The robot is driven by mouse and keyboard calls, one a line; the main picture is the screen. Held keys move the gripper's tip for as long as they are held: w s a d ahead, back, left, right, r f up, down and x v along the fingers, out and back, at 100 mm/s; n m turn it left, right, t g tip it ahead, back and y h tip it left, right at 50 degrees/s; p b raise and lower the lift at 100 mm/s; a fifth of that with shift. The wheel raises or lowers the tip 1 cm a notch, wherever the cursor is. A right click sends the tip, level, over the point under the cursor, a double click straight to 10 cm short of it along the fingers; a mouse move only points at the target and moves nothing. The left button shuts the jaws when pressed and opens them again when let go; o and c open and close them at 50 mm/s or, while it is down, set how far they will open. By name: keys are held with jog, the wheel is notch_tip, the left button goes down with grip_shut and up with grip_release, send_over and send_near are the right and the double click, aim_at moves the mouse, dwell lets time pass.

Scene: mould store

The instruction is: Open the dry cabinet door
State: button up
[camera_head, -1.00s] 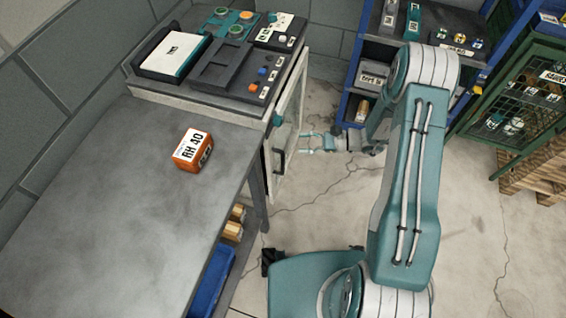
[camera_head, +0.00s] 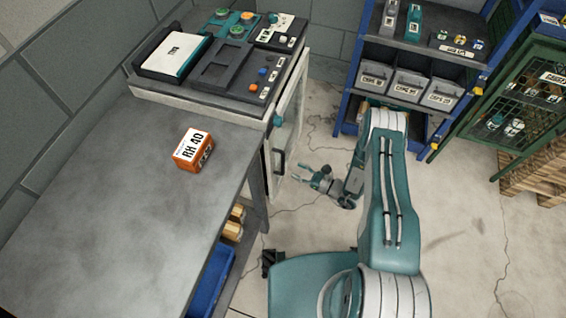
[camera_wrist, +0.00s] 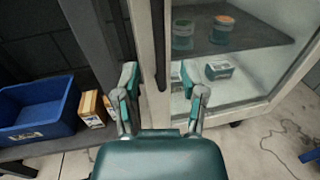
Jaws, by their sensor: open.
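The dry cabinet (camera_head: 205,107) stands behind the bench, with switches and trays on its top. Its white-framed glass door (camera_head: 292,115) faces right, seen at a steep angle, and looks shut. A dark upright handle (camera_head: 279,161) is on the door's near side. My gripper (camera_head: 306,177) is just right of the handle in the head view. In the wrist view my gripper (camera_wrist: 161,86) is open, and the dark handle bar (camera_wrist: 158,45) runs between its fingers. I see no grip on it. Jars (camera_wrist: 222,30) and a small box (camera_wrist: 219,70) show behind the glass.
An orange RH 40 box (camera_head: 193,151) lies on the grey bench (camera_head: 110,190). A blue bin (camera_wrist: 38,108) sits beneath, left of my gripper. A blue shelf rack (camera_head: 430,62) and green mesh cabinet (camera_head: 520,95) stand right. The floor between is clear.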

aim_at(283, 173)
jog(key=x, duration=0.6)
jog(key=shift+w+a, duration=0.15)
jog(key=shift+a, duration=0.15)
grip_shut()
